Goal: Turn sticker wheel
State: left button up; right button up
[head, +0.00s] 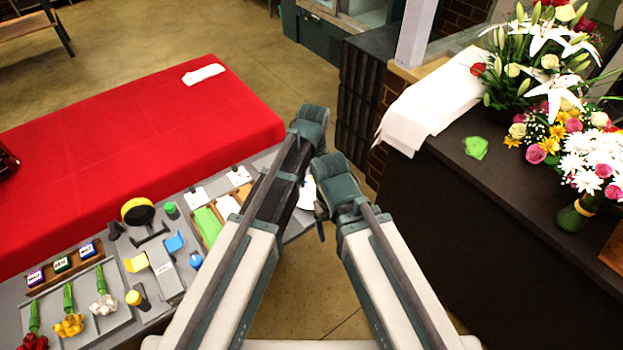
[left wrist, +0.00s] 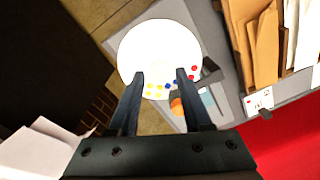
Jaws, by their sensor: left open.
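The sticker wheel is a white round disc (left wrist: 158,50) with yellow, blue and red dots along its lower edge in the left wrist view. It lies at the end of a grey surface. In the head view only a small white part of the wheel (head: 307,194) shows between my arms. My left gripper (left wrist: 160,76) is open, its two dark fingers apart over the dotted lower part of the disc. Nothing is held between them. I cannot tell whether the fingertips touch the wheel. My right arm shows in the head view, but its gripper jaws cannot be made out.
The grey work table (head: 182,312) holds flowers, a yellow round item (head: 138,211), small boxes and cards. A red cloth-covered table (head: 130,135) lies behind it. A dark counter (head: 500,205) with bouquets stands at right. Brown paper sheets (left wrist: 262,45) lie beside the wheel.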

aim_at(313, 185)
pick_arm(q)
notch_tip(313, 185, up, 12)
jog(key=p, duration=1.1)
jog(key=shift+d+r+p, duration=0.15)
jog(key=shift+r+p, duration=0.1)
jog(key=shift+p, duration=0.1)
pick_arm(e)
notch_tip(313, 185, up, 13)
jog(key=shift+f, duration=0.2)
